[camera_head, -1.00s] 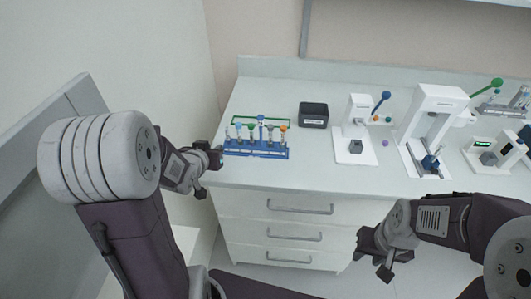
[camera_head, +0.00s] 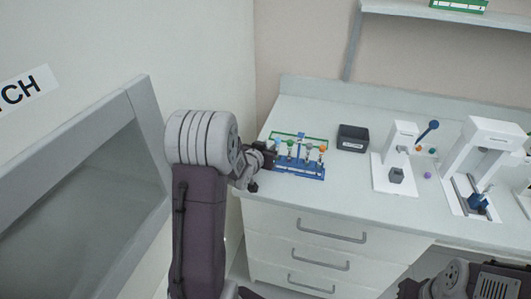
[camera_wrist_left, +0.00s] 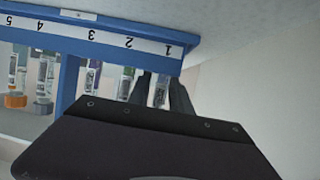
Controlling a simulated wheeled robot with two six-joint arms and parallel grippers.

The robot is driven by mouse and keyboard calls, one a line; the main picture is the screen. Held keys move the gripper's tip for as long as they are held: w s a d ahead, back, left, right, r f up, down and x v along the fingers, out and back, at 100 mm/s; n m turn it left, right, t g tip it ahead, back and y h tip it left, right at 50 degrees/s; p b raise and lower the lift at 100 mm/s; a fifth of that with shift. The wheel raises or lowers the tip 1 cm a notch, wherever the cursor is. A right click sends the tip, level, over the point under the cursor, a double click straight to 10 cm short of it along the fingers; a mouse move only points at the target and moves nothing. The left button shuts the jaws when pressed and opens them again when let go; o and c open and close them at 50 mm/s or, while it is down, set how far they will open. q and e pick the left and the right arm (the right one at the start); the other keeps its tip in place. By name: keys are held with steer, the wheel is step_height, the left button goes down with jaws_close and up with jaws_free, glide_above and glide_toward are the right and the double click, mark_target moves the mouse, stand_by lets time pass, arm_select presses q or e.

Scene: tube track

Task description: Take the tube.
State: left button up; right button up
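A blue rack (camera_head: 300,173) with numbered slots stands on the counter near its left end, holding several upright tubes with coloured caps. In the left wrist view the rack (camera_wrist_left: 110,32) appears upside down, numbers 1 to 5 along its edge. My left gripper (camera_head: 273,153) is at the rack's left end. In the wrist view its dark fingers (camera_wrist_left: 162,92) stand on both sides of the tube at slot 1 (camera_wrist_left: 160,88); whether they touch it is unclear. The tube's cap is hidden behind the gripper body. My right gripper, at the bottom right of the head view, is mostly cut off.
A dark box (camera_head: 353,138) stands right of the rack. White devices (camera_head: 398,160) and a second white stand (camera_head: 490,150) are farther right. A small purple ball (camera_head: 428,175) lies between them. Drawers (camera_head: 320,240) are below the counter; a wall rises at left.

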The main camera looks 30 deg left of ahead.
arm_select(q)
steer(key=shift+w+f, duration=0.2)
steer(key=shift+w, duration=0.15)
steer(key=shift+s+r, duration=0.1)
jaws_close()
step_height(320, 180, up, 10)
steer(key=p, duration=0.2)
steer(key=shift+p, duration=0.3)
